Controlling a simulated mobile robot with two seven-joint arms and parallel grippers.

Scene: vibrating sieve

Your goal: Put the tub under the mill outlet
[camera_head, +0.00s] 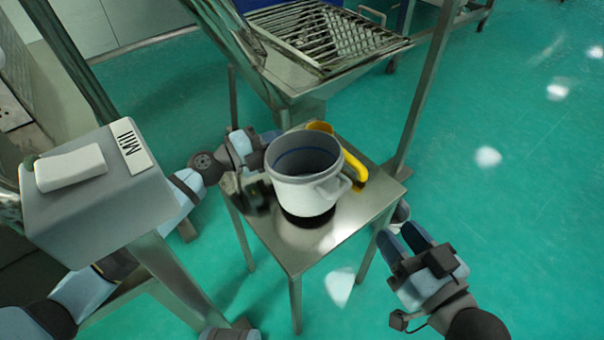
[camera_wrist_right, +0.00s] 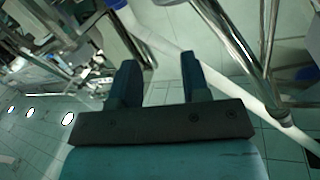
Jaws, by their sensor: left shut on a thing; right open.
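The tub (camera_head: 305,185), a grey-white round pail with an open top and dark inside, is over the small metal table (camera_head: 290,245). It is upright, with a side handle at its right; a dark patch lies under it, and I cannot tell whether it touches the tabletop. My left gripper (camera_head: 262,172) is shut at the tub's left side; the grip itself is mostly hidden. My right gripper (camera_head: 405,237) is open and empty, right of the table; its spread fingers also show in the right wrist view (camera_wrist_right: 160,75). The mill outlet is not clearly visible.
A grey box labelled Mill (camera_head: 100,195) stands at the left. A yellow curved object (camera_head: 354,170) is behind the tub on the table. A metal grate hopper (camera_head: 325,45) on posts stands behind the table. Green floor is open at the right.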

